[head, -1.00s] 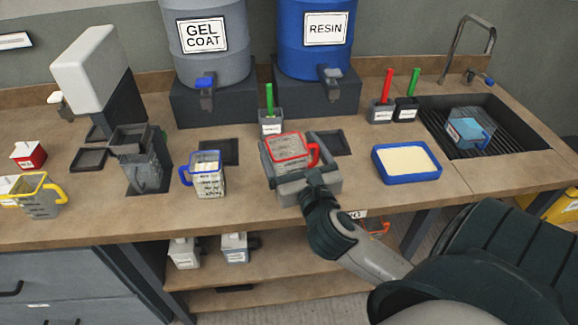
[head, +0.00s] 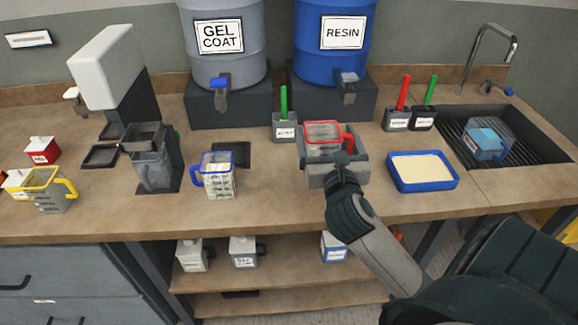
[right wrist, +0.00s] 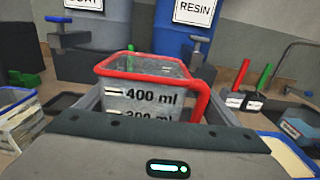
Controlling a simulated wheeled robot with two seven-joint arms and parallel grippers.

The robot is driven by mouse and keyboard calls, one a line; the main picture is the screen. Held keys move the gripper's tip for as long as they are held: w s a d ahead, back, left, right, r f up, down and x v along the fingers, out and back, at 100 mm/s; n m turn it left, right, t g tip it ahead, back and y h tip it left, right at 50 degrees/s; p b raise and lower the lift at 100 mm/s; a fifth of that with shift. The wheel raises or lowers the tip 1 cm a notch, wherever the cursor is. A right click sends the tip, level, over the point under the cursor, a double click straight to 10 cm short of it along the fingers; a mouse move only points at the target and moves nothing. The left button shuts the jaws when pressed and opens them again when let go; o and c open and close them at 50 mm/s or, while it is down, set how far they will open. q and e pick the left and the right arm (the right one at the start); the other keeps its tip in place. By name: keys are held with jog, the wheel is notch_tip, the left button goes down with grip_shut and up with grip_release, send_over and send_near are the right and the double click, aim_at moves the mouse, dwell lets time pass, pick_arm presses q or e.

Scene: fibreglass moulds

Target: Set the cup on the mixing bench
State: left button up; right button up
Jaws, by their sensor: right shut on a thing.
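A clear measuring cup with a red rim and red handle (head: 322,131) is between the jaws of my right gripper (head: 333,160). The gripper is shut on it, with the cup upright. In the right wrist view the cup (right wrist: 140,98) shows a 400 ml mark and its red handle on the right. The jaws hide its lower part, so I cannot tell whether its base touches the mixing bench (head: 270,205). The gripper is over the bench in front of the blue resin drum (head: 325,57). My left gripper is not in view.
A blue-rimmed cup (head: 217,183) stands to the left and a yellow-rimmed cup (head: 46,198) farther left. A blue tray of cream-coloured material (head: 403,185) lies close on the right. Brush pots (head: 397,124) and a sink (head: 545,150) lie beyond. Bare bench separates blue cup and gripper.

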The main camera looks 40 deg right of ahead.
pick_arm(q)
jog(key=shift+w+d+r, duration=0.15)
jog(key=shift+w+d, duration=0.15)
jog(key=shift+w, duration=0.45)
pick_arm(e)
jog(key=w+a+f, duration=0.6)
jog(key=w, duration=0.1)
jog(key=shift+w+a, duration=0.2)
jog(key=shift+a, duration=0.15)
jog(key=shift+f, duration=0.3)
notch_tip(320, 180, down, 3)
jog(key=shift+r, duration=0.1)
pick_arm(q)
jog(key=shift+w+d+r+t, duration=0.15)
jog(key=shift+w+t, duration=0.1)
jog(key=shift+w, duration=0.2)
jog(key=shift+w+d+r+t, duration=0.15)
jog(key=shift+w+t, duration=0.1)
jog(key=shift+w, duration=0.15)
pick_arm(e)
jog(key=shift+f, duration=0.25)
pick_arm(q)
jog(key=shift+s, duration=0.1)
pick_arm(e)
jog(key=shift+f, duration=0.15)
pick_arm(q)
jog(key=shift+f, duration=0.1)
pick_arm(e)
jog(key=o, duration=1.3)
